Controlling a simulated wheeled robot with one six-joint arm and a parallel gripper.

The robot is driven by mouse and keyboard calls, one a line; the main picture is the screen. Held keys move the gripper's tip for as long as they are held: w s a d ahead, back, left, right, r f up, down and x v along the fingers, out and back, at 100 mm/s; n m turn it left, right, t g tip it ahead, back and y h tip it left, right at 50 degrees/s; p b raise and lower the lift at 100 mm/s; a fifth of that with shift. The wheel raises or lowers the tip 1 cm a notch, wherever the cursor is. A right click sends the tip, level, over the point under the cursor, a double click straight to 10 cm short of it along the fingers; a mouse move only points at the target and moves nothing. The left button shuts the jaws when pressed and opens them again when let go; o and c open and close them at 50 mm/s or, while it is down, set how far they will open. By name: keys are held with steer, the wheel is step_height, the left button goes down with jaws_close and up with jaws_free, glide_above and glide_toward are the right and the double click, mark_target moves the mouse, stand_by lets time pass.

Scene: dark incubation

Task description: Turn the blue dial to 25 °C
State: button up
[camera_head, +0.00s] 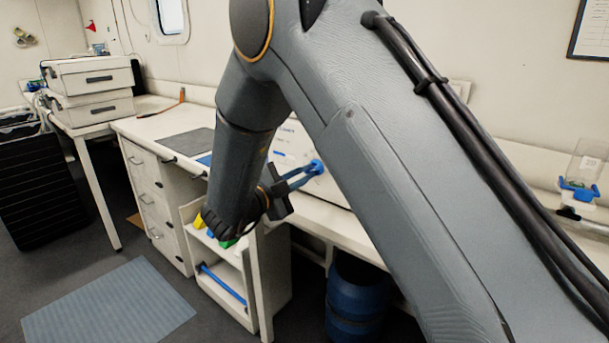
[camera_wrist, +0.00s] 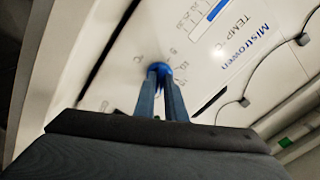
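The blue dial (camera_head: 317,166) sits on the white front panel of a device marked Mistrowen on the bench. It also shows in the wrist view (camera_wrist: 163,67). My gripper (camera_head: 309,171) reaches the dial from the left, and its two blue-grey fingers (camera_wrist: 160,76) lie at the dial's two sides, seemingly closed on it. The fingers hide part of the dial, so its pointer cannot be seen.
My arm covers much of the bench and device in the head view. An open shelf unit (camera_head: 252,318) with coloured items stands below my gripper, and a blue barrel (camera_head: 357,300) is under the bench. A clear container with a blue base (camera_head: 579,190) stands at the right.

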steer(key=o, duration=0.4)
steer(key=shift+s, duration=0.1)
steer(key=b+v, duration=0.1)
steer(key=v, duration=0.6)
steer(key=shift+s+a, duration=0.25)
